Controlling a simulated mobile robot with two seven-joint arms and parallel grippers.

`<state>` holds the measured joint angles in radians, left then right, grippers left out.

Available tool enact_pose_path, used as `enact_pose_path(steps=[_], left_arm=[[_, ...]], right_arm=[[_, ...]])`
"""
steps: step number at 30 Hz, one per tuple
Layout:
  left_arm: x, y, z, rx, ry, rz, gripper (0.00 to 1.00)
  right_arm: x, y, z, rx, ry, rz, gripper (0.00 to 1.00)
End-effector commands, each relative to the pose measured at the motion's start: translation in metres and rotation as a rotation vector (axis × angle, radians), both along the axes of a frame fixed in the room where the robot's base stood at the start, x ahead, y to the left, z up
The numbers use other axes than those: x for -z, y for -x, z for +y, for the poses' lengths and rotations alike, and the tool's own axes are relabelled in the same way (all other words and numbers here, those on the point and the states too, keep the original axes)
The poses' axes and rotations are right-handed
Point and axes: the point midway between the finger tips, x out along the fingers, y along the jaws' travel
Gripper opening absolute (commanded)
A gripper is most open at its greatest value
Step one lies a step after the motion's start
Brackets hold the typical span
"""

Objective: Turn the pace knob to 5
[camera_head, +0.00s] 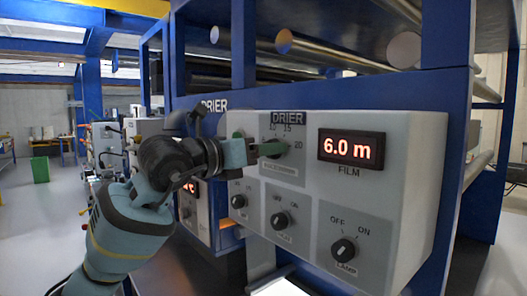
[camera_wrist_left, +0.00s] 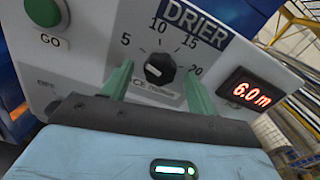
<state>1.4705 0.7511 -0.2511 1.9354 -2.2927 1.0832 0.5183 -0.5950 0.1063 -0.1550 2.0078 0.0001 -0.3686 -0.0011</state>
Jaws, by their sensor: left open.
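The pace knob (camera_wrist_left: 159,68) is black and round, on the panel under the DRIER label. Its scale reads 5, 10, 15 and 20. A white mark shows on the left part of the knob, toward the lower left, away from the printed 5. My left gripper (camera_wrist_left: 157,72) is open, with one green finger on each side of the knob. I cannot tell whether the fingers touch it. In the head view the left gripper (camera_head: 266,149) is in front of the dial and hides most of the knob. My right gripper is not in view.
A red display (camera_head: 351,147) reads 6.0 m, right of the dial. Below are several smaller switches, including the lamp switch (camera_head: 344,250). The green GO button (camera_wrist_left: 45,12) is left of the dial. Metal rollers (camera_head: 330,52) lie above the panel.

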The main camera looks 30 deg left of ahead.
Motion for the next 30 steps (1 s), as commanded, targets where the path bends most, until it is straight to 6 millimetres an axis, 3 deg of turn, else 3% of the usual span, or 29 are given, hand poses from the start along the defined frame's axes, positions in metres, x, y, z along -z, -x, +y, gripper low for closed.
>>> enact_pose_path(steps=[9,15,30], left_arm=[[0.003,0.045,0.016,-0.002,-0.003,0.000,0.59],[0.002,0.064,0.023,-0.001,-0.001,0.002,0.59],[0.000,0.068,0.023,0.001,0.000,0.000,0.59]], right_arm=[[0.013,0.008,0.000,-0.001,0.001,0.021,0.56],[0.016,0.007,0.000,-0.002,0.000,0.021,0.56],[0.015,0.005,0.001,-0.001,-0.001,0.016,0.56]])
